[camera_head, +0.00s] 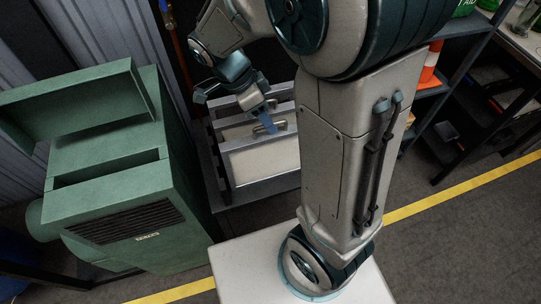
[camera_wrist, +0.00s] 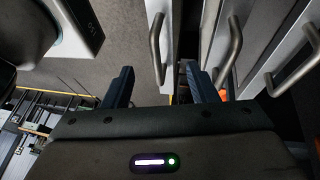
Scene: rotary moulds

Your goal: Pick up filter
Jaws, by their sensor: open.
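Several pale, flat filters with metal bar handles stand side by side in a rack. The front filter (camera_head: 262,164) shows its broad white face in the head view, with a handle near its top edge. My gripper (camera_head: 267,122) is over this filter, close to its handle, and is open with blue fingers. In the wrist view, my gripper (camera_wrist: 160,88) has its two fingers spread with nothing gripped. One filter handle (camera_wrist: 156,50) lies ahead in the gap between the fingers, and a second handle (camera_wrist: 236,48) is right of it. I cannot tell whether a finger touches a handle.
A green machine (camera_head: 110,190) with an open lid (camera_head: 80,100) and a slot stands left of the rack. Dark shelves (camera_head: 465,70) with an orange cone (camera_head: 431,65) are at the right. A yellow floor line (camera_head: 470,185) crosses the grey floor.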

